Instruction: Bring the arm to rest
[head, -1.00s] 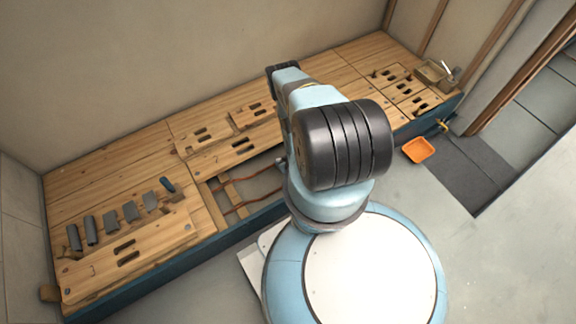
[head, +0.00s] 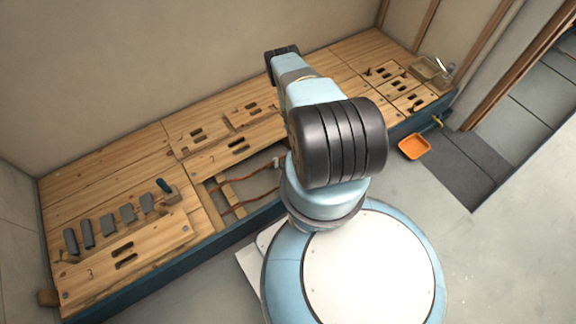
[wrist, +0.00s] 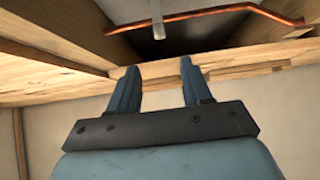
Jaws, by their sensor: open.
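My gripper (wrist: 160,80) shows in the wrist view with its two blue fingers apart and nothing between them. The edge of a wooden board (wrist: 225,62) lies beyond the fingertips, and past it is a dark opening with a copper pipe (wrist: 225,14) and a small grey fitting (wrist: 157,18). I cannot tell if the fingertips touch the wood. In the head view my arm is folded up over my base, and its black and blue links hide the gripper.
A long wooden bench (head: 100,165) with slotted panels runs along the wall. An open bay shows orange pipes (head: 255,190).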

